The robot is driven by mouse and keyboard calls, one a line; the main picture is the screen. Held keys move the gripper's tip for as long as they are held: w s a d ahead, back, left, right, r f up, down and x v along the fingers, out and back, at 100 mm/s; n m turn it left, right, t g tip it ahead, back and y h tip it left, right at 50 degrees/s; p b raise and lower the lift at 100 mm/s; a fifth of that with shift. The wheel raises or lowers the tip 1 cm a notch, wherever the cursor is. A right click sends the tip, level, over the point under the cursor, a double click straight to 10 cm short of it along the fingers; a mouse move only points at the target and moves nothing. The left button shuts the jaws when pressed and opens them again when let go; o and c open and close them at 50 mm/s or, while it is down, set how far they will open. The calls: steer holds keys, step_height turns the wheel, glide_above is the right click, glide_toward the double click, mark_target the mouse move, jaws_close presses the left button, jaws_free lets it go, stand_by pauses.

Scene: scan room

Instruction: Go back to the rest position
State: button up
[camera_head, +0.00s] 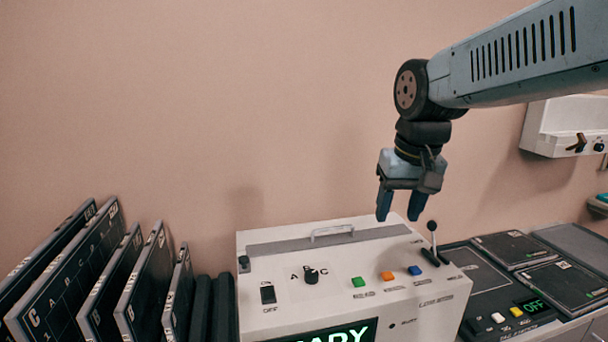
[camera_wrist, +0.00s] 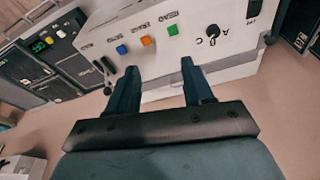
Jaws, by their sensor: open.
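My gripper (camera_head: 400,207) hangs from my arm, pointing down, above the right part of a white control box. It is open and empty, with a clear gap between the fingers. In the wrist view, my gripper (camera_wrist: 156,75) shows both fingers apart, in front of the box's panel, with nothing between them. The fingertips look apart from the box; the exact height above it is hard to tell.
The white control box (camera_head: 275,310) has green, orange and blue buttons, an A-B-C knob, a lit display and an upright lever (camera_head: 433,240) close to my gripper. Dark plates (camera_head: 70,270) lean at left. A dark panel (camera_head: 500,285) lies at right.

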steer(key=s+d+f+t, duration=0.1)
steer(key=s+d+t, duration=0.2)
steer(key=s+d, duration=0.4)
steer(key=shift+f+m, duration=0.2)
steer(key=shift+m, duration=0.2)
steer(key=shift+c, duration=0.4)
